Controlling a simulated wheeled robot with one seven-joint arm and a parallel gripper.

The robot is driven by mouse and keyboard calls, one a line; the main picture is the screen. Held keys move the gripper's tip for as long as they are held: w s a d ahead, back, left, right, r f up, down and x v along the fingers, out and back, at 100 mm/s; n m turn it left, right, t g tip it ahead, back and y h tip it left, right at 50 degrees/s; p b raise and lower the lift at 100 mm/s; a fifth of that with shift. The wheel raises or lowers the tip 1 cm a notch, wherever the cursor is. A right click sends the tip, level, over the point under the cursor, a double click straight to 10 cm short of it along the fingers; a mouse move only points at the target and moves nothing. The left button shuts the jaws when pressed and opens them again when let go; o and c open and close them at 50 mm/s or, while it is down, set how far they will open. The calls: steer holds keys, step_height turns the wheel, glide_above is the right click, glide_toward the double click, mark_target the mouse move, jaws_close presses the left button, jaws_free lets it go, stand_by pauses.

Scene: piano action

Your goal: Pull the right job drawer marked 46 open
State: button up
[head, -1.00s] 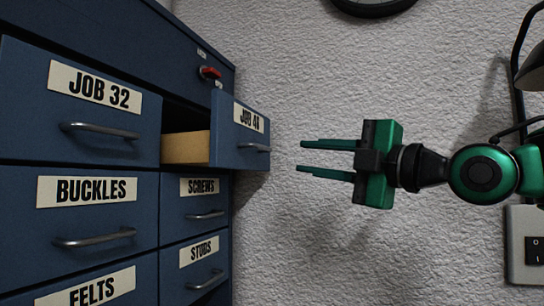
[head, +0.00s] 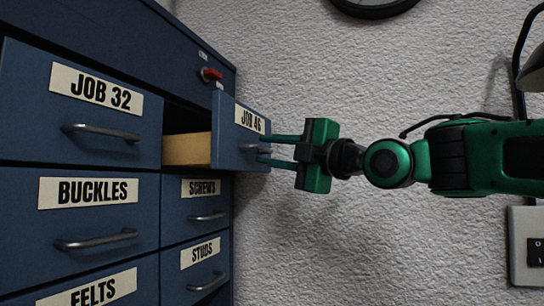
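The JOB 46 drawer (head: 229,140) is the upper right drawer of the blue cabinet. It stands partly pulled out, and its pale wooden side (head: 187,149) shows. Its metal bar handle (head: 254,148) is low on the front. My green gripper (head: 262,148) is at this handle, coming from the right. Its two fingers are apart, one above and one below the handle bar. The gap between them looks open, and I cannot tell whether either finger touches the handle.
The JOB 32 drawer (head: 80,140) is shut to the left. The SCREWS (head: 196,228) and STUDS (head: 192,283) drawers below are shut. A red key or latch (head: 211,74) sits above. A textured wall is behind, with a switch plate (head: 522,225) at right.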

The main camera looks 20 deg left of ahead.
jaws_close()
steer(key=shift+f, duration=0.2)
stand_by(1.2)
